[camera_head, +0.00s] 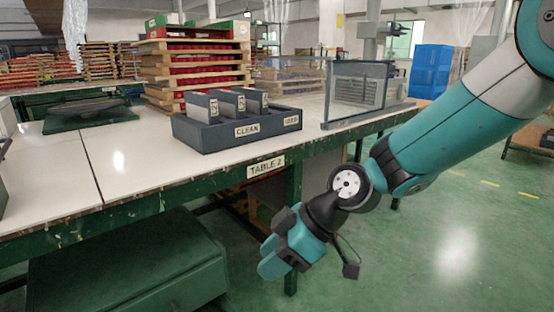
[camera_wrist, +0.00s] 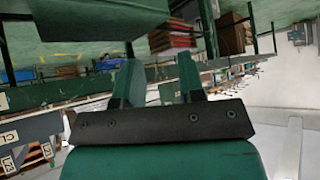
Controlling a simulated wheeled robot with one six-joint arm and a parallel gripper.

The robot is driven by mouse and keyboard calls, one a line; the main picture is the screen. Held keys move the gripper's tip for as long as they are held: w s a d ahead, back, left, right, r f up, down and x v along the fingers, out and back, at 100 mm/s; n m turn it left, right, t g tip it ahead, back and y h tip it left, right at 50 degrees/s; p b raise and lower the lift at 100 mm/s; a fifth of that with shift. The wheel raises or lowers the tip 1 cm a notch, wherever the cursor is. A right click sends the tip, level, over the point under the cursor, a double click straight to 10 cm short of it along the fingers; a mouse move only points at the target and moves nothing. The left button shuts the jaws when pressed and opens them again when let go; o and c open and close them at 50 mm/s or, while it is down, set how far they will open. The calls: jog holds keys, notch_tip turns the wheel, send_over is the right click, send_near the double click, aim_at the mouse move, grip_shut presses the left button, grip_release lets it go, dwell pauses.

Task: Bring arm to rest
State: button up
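My gripper (camera_head: 271,262) hangs in front of Table 2 (camera_head: 130,205), below the tabletop's edge and over the floor. It points down and to the left, apart from the table. In the wrist view my gripper (camera_wrist: 160,82) shows two green fingers with a gap between them and nothing held. On the table a dark grey bin (camera_head: 215,138) marked CLEAN and USED holds several grey upright pieces (camera_head: 230,103). In the wrist view the table and bin appear turned at the left, partly cut off.
A glass-sided box (camera_head: 358,95) stands on the table right of the bin. Stacked wooden trays (camera_head: 165,70) with red contents are behind it. A dark object on a green mat (camera_head: 90,118) lies at left. A green cabinet (camera_head: 130,270) is under the table. Green floor at right is clear.

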jog(key=s+d+r+m+h, duration=0.25)
jog(key=s+d+m, duration=0.25)
jog(key=s+d, duration=0.3)
jog(key=s+d+r+m+h, duration=0.2)
jog(key=s+d+r+m, duration=0.25)
jog(key=s+d, duration=0.35)
notch_tip(320, 180, up, 30)
jog(key=p, duration=3)
jog(key=shift+s+a+m, duration=0.2)
jog(key=shift+s+m, duration=0.25)
